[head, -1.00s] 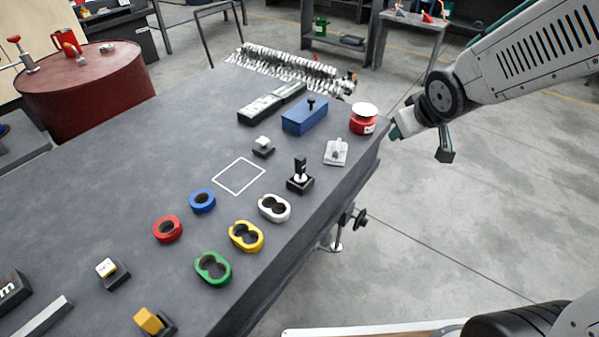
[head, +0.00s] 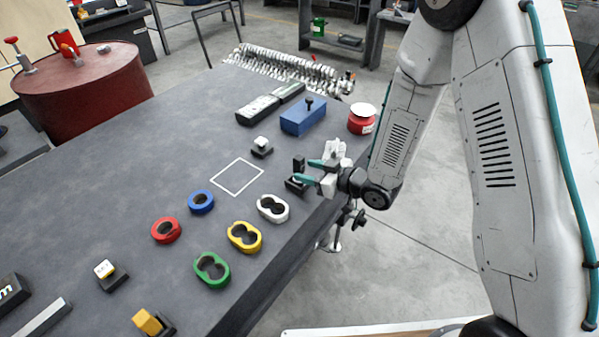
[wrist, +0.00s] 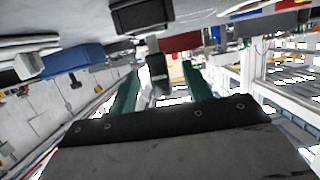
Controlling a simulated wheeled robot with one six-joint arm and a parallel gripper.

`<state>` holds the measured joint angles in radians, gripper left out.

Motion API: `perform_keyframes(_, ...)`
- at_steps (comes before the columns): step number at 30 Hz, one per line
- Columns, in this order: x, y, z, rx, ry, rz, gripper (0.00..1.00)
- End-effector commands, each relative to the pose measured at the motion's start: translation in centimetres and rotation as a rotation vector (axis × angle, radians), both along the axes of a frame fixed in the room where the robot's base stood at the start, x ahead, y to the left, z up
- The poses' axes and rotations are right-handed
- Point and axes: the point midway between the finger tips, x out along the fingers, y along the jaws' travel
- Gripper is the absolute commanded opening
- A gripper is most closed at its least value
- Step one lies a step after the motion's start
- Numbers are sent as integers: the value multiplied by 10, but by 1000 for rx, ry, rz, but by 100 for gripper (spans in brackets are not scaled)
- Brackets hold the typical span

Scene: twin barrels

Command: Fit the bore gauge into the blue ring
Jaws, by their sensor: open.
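A dark upright piece, which I take for the bore gauge (head: 298,164), stands in a black base (head: 294,187) near the table's right edge. My gripper (head: 303,171) is beside it from the right, low over the table, with its two green fingers open. In the wrist view, the dark gauge (wrist: 157,72) shows between the spread fingers (wrist: 160,80), and its black base (wrist: 142,16) is at the top. I cannot tell whether a finger touches it. The blue ring (head: 201,209) lies flat to the left, and its hole looks empty.
A red ring (head: 166,238) and white (head: 272,217), yellow (head: 245,246) and green (head: 212,280) double rings lie near the blue ring. A white outlined square (head: 237,177) is bare. A blue box (head: 303,121) and red-white canister (head: 361,124) stand behind the gripper.

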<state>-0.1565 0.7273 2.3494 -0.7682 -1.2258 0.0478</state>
Motion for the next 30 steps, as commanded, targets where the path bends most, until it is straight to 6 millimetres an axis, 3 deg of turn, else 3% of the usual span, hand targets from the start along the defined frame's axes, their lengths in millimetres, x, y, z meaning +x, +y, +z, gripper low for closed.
perform_keyframes(12,34,40,-19,-2,1,1,49)
perform_keyframes(21,37,43,-21,-2,1,-1,49)
perform_keyframes(27,37,43,-20,-2,1,-1,0)
perform_keyframes(30,37,43,-20,-2,-1,-2,0)
